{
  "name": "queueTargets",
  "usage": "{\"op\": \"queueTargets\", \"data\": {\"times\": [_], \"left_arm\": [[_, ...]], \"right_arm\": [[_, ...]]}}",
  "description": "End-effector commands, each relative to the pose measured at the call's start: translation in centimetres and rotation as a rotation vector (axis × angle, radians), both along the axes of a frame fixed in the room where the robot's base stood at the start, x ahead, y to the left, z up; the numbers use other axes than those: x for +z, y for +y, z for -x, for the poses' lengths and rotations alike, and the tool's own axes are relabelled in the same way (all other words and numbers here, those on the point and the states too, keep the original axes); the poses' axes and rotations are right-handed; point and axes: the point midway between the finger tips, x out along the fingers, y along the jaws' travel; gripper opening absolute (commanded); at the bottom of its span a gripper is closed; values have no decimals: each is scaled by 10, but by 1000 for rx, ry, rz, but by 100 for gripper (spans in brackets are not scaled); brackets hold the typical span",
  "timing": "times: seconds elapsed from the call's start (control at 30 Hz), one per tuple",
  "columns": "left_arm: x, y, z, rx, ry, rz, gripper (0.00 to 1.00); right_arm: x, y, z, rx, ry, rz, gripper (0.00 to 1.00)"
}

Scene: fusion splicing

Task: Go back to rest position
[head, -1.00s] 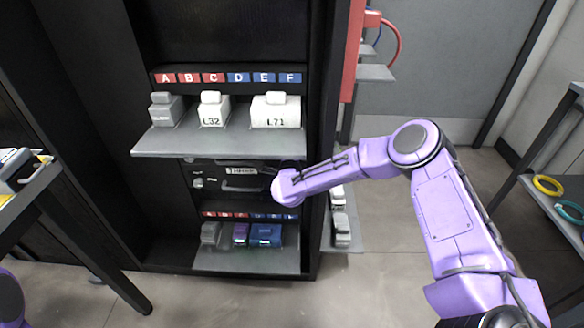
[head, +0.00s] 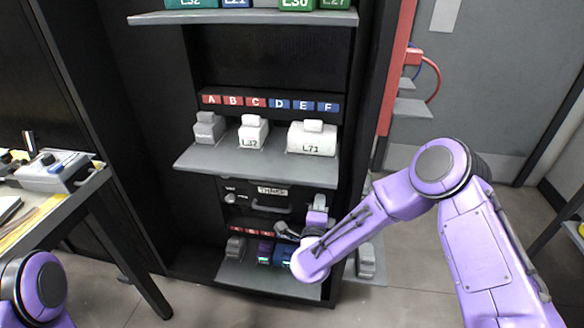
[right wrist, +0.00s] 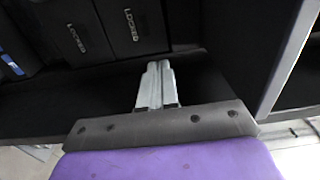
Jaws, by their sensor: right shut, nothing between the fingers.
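My right gripper (head: 279,229) is in front of the black rack, by the lower row of letter labels and below the drawer (head: 270,200). Part of it is hidden behind my purple arm. In the right wrist view its two grey fingers (right wrist: 158,67) are together with nothing between them. My left arm shows only as a purple joint at the bottom left of the head view, and its gripper is out of frame.
A shelf (head: 215,163) holds a grey block and white L32 and L71 blocks. A lower shelf (head: 255,283) holds grey, purple and blue blocks close to my right arm. A workbench (head: 75,205) stands left. Dark boxes marked LOCKED (right wrist: 135,25) show beyond the fingers.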

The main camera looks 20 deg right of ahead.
Motion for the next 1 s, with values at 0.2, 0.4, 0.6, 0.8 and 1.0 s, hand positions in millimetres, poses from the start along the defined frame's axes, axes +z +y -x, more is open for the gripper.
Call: {"op": "queueTargets", "data": {"times": [0.2,0.4,0.6,0.8,1.0], "left_arm": [[0,0,0,0,0,0,80],[0,0,0,0,0,0,80],[0,0,0,0,0,0,80],[0,0,0,0,0,0,80],[53,0,0,0,0,0,80]], "right_arm": [[-28,20,7,129,184,125,0],[-154,37,121,476,768,431,0],[-217,10,243,691,1184,588,0],[-233,-30,339,788,1477,675,0],[-183,-48,369,806,1563,721,0]]}}
